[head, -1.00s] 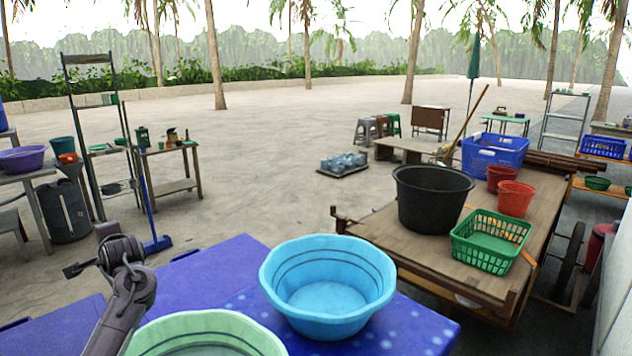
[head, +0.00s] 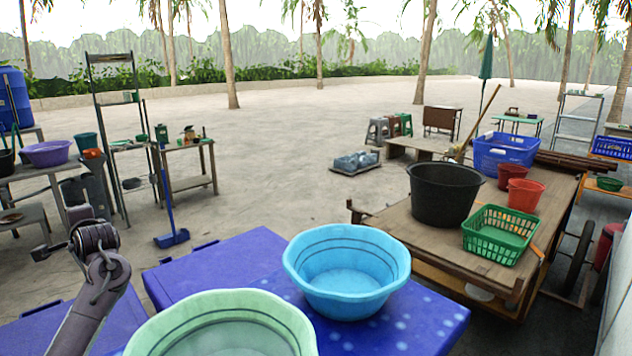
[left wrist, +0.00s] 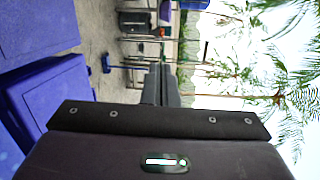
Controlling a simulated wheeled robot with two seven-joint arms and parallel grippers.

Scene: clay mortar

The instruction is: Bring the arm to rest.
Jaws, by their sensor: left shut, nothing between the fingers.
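My left arm comes in from the lower left of the head view. Its gripper (head: 42,253) points away to the left, above and beyond the blue surface. In the left wrist view the two dark fingers (left wrist: 161,84) lie together, shut and empty. Nothing touches them. My right gripper is in neither view.
A pale green basin (head: 222,300) and a light blue basin (head: 346,313) stand on the blue, spotted surface (head: 425,325) close to my left arm. A wooden cart (head: 395,222) with baskets and buckets is at the right. A shelf table (head: 190,182) stands beyond the arm.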

